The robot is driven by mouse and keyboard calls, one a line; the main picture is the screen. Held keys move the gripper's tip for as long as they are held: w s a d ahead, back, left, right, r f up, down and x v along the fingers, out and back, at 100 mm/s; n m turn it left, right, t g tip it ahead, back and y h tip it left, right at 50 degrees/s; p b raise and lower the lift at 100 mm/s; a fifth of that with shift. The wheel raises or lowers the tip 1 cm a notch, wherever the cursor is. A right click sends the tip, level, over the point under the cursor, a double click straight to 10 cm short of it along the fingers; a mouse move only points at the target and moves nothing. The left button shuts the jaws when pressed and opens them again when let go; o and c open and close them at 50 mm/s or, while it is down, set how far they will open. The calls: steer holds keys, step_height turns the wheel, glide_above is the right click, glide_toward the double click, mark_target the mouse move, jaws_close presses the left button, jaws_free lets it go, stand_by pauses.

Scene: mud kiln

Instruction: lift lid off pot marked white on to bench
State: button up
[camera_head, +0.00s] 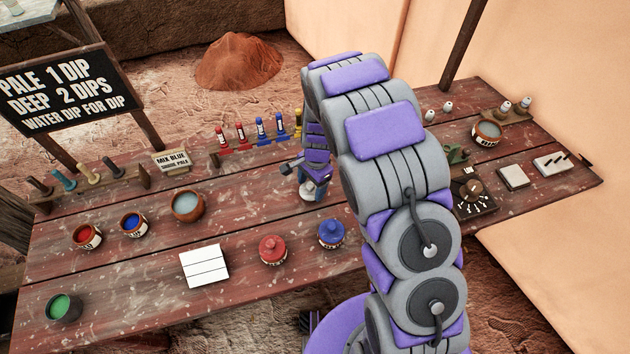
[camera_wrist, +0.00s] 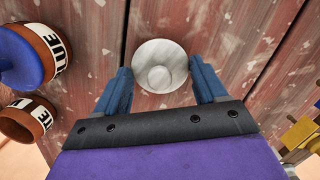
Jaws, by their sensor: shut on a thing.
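A round pale lid with a small knob (camera_wrist: 160,68) lies between the fingertips of my gripper (camera_wrist: 160,82). My gripper (camera_head: 309,182) is shut on it. The lid also shows under the gripper in the head view (camera_head: 307,193), low over the bench (camera_head: 130,185); I cannot tell whether it touches the boards. In the wrist view, a brown pot (camera_wrist: 25,118) at lower left has a partly cut-off label that seems to end in "ITE", and no lid shows on it. This pot is hidden behind my arm in the head view.
A blue-lidded pot (camera_head: 331,234) and a red-lidded pot (camera_head: 272,249) stand near the bench's front. A white tile (camera_head: 204,264) lies left of them. A rack with red, blue and yellow items (camera_head: 262,133) stands behind the gripper. Bare boards lie left of the gripper.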

steer(key=shift+a+f, duration=0.15)
steer(key=shift+a, duration=0.3)
steer(key=shift+d+r, duration=0.2)
steer(key=shift+d, duration=1)
steer(key=shift+s+a+p, duration=0.1)
steer(key=shift+a+p, duration=0.25)
steer(key=shift+a, duration=0.3)
steer(key=shift+d+p, duration=0.3)
steer(key=shift+d, duration=0.45)
steer(key=shift+a, duration=0.15)
steer(key=shift+a, duration=0.4)
